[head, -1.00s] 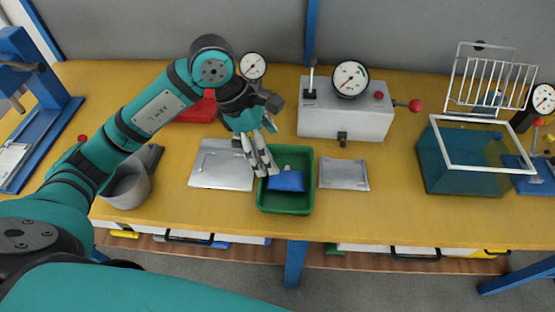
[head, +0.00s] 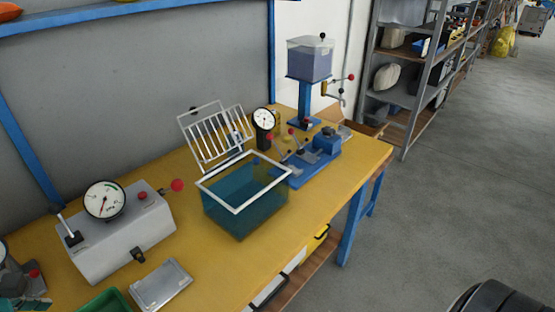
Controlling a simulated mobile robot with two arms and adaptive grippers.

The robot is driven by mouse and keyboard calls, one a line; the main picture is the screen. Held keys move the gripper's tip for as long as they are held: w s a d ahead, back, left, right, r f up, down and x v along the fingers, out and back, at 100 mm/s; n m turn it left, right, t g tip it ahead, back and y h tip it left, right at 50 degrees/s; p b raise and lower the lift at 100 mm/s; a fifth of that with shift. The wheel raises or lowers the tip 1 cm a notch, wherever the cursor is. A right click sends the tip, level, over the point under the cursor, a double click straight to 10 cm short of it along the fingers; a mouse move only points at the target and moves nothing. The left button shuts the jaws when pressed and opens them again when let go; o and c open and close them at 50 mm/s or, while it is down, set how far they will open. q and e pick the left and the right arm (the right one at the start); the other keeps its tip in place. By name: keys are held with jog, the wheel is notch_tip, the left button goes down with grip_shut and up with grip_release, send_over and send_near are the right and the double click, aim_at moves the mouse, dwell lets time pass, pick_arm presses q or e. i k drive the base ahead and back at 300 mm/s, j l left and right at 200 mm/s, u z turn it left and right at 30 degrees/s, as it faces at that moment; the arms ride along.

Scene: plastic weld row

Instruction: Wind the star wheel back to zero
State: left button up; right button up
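A small blue bench device (head: 312,160) stands near the right end of the bench, with several thin arms ending in red and yellow knobs (head: 290,131) around its top. These spoke-like arms may be the star wheel, but they are too small to tell, and no zero mark can be read. A round dial gauge (head: 264,119) stands just left of it. Neither gripper's fingers are in view.
A teal open tank (head: 245,211) with a white rim and raised wire rack (head: 216,135) stands left of the device. A grey gauge box (head: 120,240), metal plate (head: 160,286) and green tray (head: 106,301) are further left. A blue stand with a clear hopper (head: 310,60) is behind. Shelves stand right.

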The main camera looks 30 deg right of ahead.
aim_at(328, 131)
jog(key=z, duration=1.4)
